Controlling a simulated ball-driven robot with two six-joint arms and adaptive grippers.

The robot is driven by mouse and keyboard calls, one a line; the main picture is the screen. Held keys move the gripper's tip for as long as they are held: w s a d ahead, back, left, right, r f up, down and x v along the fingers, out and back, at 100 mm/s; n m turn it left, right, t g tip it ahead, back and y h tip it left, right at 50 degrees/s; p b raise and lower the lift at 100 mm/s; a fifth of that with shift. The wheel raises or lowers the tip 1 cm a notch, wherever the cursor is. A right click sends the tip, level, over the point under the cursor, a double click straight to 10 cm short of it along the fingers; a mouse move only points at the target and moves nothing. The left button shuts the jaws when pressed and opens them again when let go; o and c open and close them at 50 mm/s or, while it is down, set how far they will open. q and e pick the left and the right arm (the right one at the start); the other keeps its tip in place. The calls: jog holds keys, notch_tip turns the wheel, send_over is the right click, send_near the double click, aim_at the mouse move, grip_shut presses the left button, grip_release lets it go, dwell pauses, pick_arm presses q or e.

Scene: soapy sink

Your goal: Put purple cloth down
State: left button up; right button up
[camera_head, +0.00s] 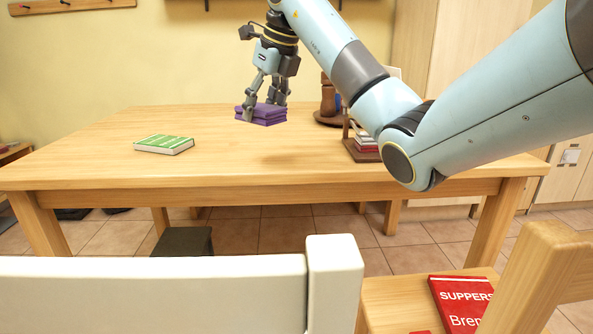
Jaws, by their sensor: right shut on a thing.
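The purple cloth (262,121) is a folded, layered block over the far middle part of the wooden table (130,172). My right gripper (262,107) comes down from above with its fingers shut on the cloth. I cannot tell whether the cloth's underside touches the tabletop or hangs slightly above it. My right arm reaches in from the upper right. My left gripper is not in view.
A green-and-white book (164,144) lies on the table's left. A wooden holder with books (364,141) and a dark brown wooden object (328,101) stand at the right, partly behind my arm. The table's middle front is clear. A white chair back (150,290) is nearest.

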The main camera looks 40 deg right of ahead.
jog(key=shift+w+d+f, duration=0.1)
jog(key=shift+d+f, duration=0.05)
jog(key=shift+f, duration=0.2)
jog(key=d+f, duration=0.1)
jog(key=d, duration=0.1)
jog(key=d+f+b, duration=0.1)
jog(key=d, duration=0.1)
jog(key=d+f+b, duration=0.1)
jog(key=d, duration=0.1)
jog(key=shift+f, duration=0.25)
jog(key=b, duration=0.1)
send_over(297, 155)
jog(key=s, duration=0.1)
notch_tip(297, 155, down, 3)
jog(key=shift+s+r, duration=0.1)
jog(key=shift+r, duration=0.1)
notch_tip(297, 155, down, 4)
jog(key=shift+f+b, duration=0.1)
jog(key=shift+b, duration=0.65)
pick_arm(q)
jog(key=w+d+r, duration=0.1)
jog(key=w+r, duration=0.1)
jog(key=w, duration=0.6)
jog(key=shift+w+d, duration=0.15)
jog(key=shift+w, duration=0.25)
pick_arm(e)
jog(key=o, duration=1.1)
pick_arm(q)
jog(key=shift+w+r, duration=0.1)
